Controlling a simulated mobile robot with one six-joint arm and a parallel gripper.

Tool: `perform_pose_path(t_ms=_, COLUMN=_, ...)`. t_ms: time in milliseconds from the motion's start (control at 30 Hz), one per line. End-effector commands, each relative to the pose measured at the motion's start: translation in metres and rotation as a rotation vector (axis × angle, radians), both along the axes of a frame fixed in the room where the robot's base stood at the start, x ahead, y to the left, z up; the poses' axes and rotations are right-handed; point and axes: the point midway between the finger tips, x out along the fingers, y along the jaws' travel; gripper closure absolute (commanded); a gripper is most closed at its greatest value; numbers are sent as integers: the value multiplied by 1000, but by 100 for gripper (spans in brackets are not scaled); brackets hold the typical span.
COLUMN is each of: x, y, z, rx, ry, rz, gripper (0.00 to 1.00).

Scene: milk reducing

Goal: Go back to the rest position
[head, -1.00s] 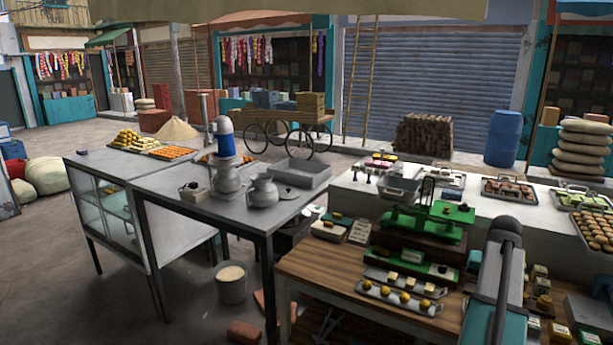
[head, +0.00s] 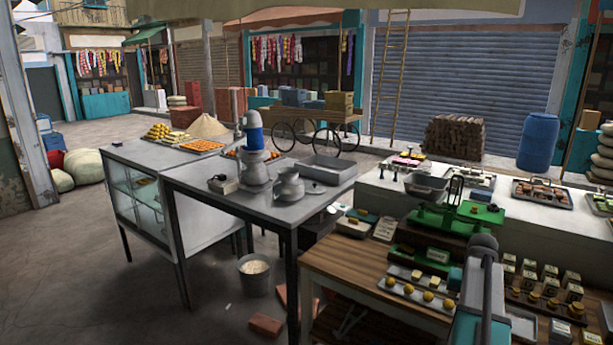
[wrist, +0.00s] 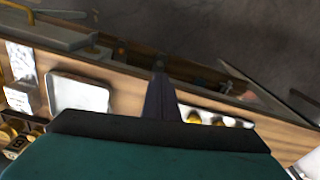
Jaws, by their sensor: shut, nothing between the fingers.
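My gripper (wrist: 160,92) shows in the wrist view as dark narrow fingers pressed together, shut with nothing held. It points over the edge of a wooden table (wrist: 128,92), with a white tray (wrist: 78,95) to its left. Some yellow balls (wrist: 205,119) in a pale tray lie just right of the fingers. In the head view my grey and teal arm rises at the lower right, in front of the wooden table (head: 335,262). My fingertips cannot be made out there.
A green scale (head: 447,220) and several sweet trays crowd the wooden table. A bucket (head: 254,275) and bricks (head: 265,325) lie on the floor. Open floor (head: 80,270) lies at the left.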

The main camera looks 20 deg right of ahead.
Motion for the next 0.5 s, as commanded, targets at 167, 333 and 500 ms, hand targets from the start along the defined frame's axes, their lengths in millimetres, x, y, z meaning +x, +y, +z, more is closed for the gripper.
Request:
perform_pose_path(t_ms=167, x=29, y=63, z=-67, rx=57, ry=57, rz=97, gripper=100)
perform_pose_path(t_ms=333, x=43, y=120, z=-123, rx=103, ry=111, rz=180, gripper=100)
perform_pose_path(t_ms=500, x=48, y=177, z=-176, rx=140, ry=164, rz=259, gripper=100)
